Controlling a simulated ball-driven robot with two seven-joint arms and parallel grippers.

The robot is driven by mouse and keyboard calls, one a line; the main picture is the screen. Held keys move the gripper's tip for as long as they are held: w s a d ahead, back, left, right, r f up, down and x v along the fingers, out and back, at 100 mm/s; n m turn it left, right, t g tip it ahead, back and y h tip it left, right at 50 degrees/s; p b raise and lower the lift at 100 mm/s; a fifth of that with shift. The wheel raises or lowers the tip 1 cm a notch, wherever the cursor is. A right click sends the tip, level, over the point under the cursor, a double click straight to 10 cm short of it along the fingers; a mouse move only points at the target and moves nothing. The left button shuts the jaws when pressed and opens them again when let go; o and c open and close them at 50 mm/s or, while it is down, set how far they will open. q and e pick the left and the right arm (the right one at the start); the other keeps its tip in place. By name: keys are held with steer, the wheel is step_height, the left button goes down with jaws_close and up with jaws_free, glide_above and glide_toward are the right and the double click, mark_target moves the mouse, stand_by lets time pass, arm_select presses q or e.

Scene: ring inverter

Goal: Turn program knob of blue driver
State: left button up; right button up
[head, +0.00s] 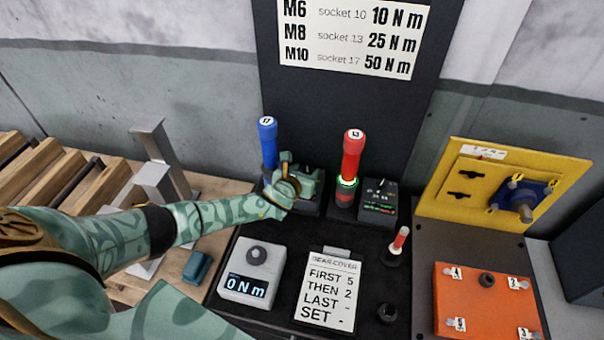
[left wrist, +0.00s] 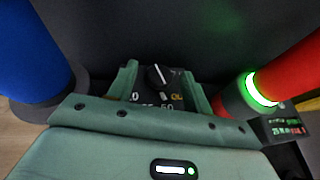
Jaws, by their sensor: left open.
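The blue driver (head: 268,142), capped "17", stands upright in its holder at the back left of the black bench; its blue body (left wrist: 30,50) fills the upper left of the left wrist view. Its dark program knob (left wrist: 158,76) has a white pointer line and numbers around it. My left gripper (head: 308,178) is over that holder, right of the blue driver. In the left wrist view, my left gripper's fingers (left wrist: 160,88) are open, one on each side of the knob. I cannot tell whether they touch it. In the head view the gripper hides the knob. My right gripper is out of view.
The red driver (head: 352,158), with a green-lit ring, stands close to the right beside its control box (head: 379,202). In front are a grey torque tester (head: 250,273) reading "0 N m" and a white instruction card (head: 330,290). An orange cover (head: 485,300) lies at right.

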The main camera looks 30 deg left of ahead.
arm_select(q)
steer(key=p+v, duration=0.3)
steer(key=v, duration=0.3)
steer(key=shift+s+r, duration=0.2)
steer(key=shift+r, duration=0.05)
steer(key=p+v, duration=0.2)
steer(key=v, duration=0.7)
steer(key=shift+s, duration=0.4)
steer(key=shift+f, duration=0.1)
